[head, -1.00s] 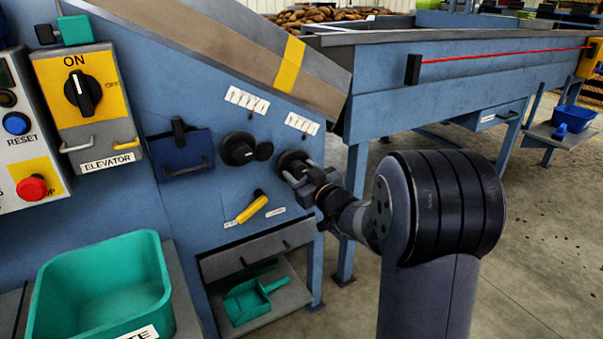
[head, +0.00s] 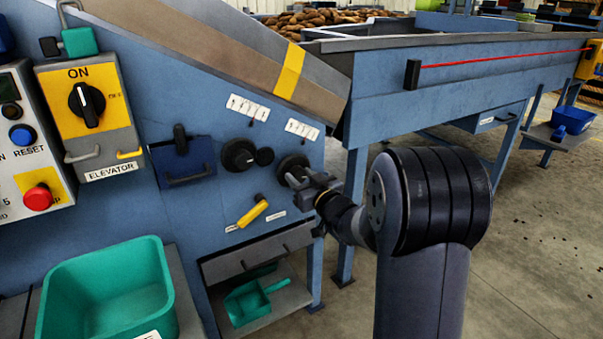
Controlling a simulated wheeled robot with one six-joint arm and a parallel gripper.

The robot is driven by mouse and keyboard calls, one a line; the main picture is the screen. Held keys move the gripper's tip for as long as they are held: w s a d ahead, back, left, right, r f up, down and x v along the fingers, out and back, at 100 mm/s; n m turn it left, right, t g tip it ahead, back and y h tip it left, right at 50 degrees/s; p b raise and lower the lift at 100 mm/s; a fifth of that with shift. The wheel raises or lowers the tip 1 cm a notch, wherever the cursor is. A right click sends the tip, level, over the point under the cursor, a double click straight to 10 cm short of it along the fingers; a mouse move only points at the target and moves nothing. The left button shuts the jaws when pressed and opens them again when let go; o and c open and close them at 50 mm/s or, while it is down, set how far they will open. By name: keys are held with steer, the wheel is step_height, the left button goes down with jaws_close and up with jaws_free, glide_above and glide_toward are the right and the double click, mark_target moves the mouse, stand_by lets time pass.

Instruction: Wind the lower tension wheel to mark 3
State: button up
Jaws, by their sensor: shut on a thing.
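Two black handwheels sit on the sloping blue machine panel. The left wheel (head: 238,154) has a dark side knob (head: 264,156). The right wheel (head: 292,166) sits a little lower in the picture; I cannot read which one is named lower. My gripper (head: 299,180) is at the lower right rim of the right wheel, shut on what appears to be its handle, which the fingers hide. A white scale plate (head: 303,130) is above the right wheel and another scale plate (head: 248,108) above the left. Their marks are too small to read.
A yellow-handled lever (head: 252,214) is below the wheels. A dark blue box (head: 182,160) and the elevator switch panel (head: 88,110) are to the left. A green bin (head: 60,290) stands at lower left, and a green scoop (head: 248,303) lies on a low shelf. Open floor lies to the right.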

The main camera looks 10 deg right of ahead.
steer(key=m+p, duration=0.3)
steer(key=m, duration=0.1)
steer(key=shift+r+p, duration=0.15)
steer(key=shift+p, duration=0.15)
steer(key=m+p, duration=0.2)
steer(key=m, duration=0.2)
steer(key=m+p, duration=0.2)
steer(key=m, duration=0.2)
steer(key=shift+p, duration=0.3)
steer(key=shift+f+m+p, duration=0.2)
steer(key=shift+m+p, duration=0.4)
steer(key=shift+m, duration=1.1)
steer(key=o, duration=1)
steer(key=shift+d, duration=0.1)
steer(key=p+v, duration=0.1)
steer(key=v, duration=0.9)
steer(key=shift+s+d, duration=0.1)
steer(key=shift+s, duration=0.3)
